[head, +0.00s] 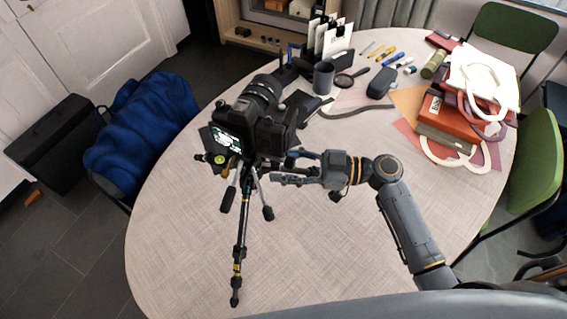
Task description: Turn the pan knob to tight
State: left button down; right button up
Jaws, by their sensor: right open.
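A black camera (262,120) with a lit rear screen sits on a small tripod (241,225) on the round table. A round yellow-green part (219,159) and a small dark knob-like end (199,157) show at the left of the tripod head. I cannot tell which part is the pan knob; it may be hidden behind the camera or my gripper. My right gripper (286,167) is open, just right of the tripod head below the camera, its fingers pointing left. I cannot tell whether it touches the tripod. My left gripper is out of view.
A grey mug (323,77), a magnifying glass (345,80), a dark pouch (381,83) and pens stand or lie behind the camera. A book pile with a bag (451,108) is at the right. The front of the table (330,250) is clear.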

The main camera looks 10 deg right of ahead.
jog(key=v, duration=1.1)
jog(key=shift+d, duration=0.4)
jog(key=shift+s, duration=0.1)
